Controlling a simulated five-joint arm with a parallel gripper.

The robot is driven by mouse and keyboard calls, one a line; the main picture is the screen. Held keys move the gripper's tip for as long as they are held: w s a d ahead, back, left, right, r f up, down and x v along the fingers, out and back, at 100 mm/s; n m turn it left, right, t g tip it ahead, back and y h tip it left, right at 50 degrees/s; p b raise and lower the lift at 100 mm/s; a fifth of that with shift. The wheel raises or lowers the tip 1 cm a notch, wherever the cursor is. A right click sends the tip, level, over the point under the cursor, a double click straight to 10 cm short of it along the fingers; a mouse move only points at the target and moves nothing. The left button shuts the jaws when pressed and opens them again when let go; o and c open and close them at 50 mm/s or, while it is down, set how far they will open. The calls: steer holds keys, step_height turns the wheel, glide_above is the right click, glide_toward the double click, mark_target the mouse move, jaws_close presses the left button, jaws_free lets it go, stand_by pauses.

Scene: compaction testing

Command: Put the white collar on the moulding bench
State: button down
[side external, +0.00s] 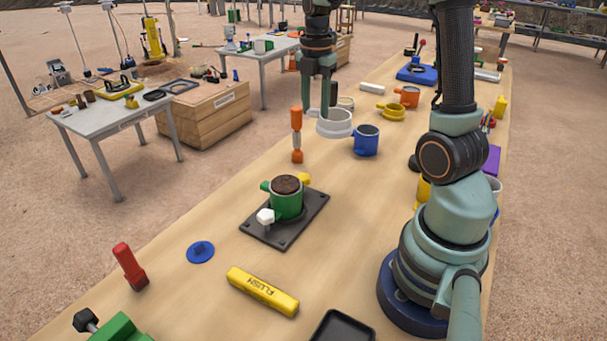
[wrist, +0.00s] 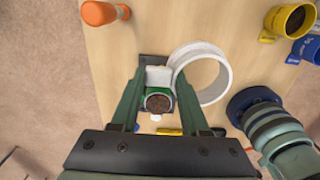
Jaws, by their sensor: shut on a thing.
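The white collar (side external: 334,129), a short open ring with a lug, hangs from my gripper (side external: 327,108) above the wooden worktop (side external: 225,215). In the wrist view my gripper (wrist: 157,75) is shut on the collar's lug, and the ring (wrist: 200,49) sticks out to the right of the fingers. The green mould (side external: 287,204), filled with dark soil, stands upright on a black base plate (side external: 315,204). It also shows in the wrist view (wrist: 158,91), below and apart from the fingers. I cannot tell which surface is the moulding bench; the table labels are unreadable.
A yellow bar (side external: 262,291) and a blue disc (side external: 200,251) lie nearer. A white table (side external: 105,116) stands apart at the left.

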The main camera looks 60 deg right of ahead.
steer(key=s+d+r, duration=0.3)
steer(key=s+d, duration=0.1)
steer(key=d, duration=0.2)
glide_above(339, 176)
step_height(339, 176, down, 20)
steer(key=shift+f, duration=0.15)
steer(key=shift+c, duration=2)
jaws_free()
